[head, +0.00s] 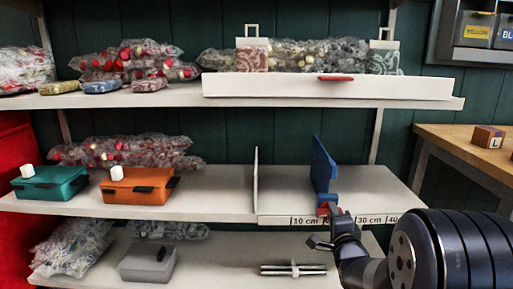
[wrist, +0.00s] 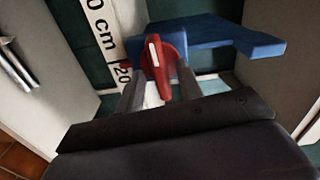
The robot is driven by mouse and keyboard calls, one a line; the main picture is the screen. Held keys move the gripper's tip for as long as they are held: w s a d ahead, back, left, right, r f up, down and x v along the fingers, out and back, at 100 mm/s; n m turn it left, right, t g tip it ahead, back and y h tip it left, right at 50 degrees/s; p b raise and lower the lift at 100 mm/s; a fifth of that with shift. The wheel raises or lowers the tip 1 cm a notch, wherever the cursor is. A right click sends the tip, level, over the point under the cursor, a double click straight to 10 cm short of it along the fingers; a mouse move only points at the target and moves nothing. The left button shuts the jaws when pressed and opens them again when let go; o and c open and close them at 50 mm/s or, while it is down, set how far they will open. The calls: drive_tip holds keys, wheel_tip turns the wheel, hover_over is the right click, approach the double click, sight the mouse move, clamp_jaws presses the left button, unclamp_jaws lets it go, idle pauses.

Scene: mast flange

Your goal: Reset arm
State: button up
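My gripper (head: 326,228) is at the front edge of the middle shelf, just below a small red piece (head: 327,208) at the foot of an upright blue panel (head: 322,165). In the wrist view, my gripper (wrist: 160,82) has its two fingers apart. The red piece (wrist: 158,62), with a white mark, lies just beyond and partly between the fingertips, with gaps on both sides of its lower end. The blue part (wrist: 215,36) is behind it.
A scale strip (head: 345,219) runs along the middle shelf's edge. A thin white divider (head: 256,180) stands left of the panel. Teal (head: 50,184) and orange (head: 139,187) boxes sit at left. A metal piece (head: 293,269) lies on the lower shelf. A wooden table (head: 465,145) is at right.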

drive_tip(key=n, duration=0.6)
drive_tip(key=shift+a+r+n, duration=0.1)
drive_tip(key=shift+r+n, duration=0.2)
drive_tip(key=shift+n, duration=0.1)
drive_tip(key=shift+s, duration=0.1)
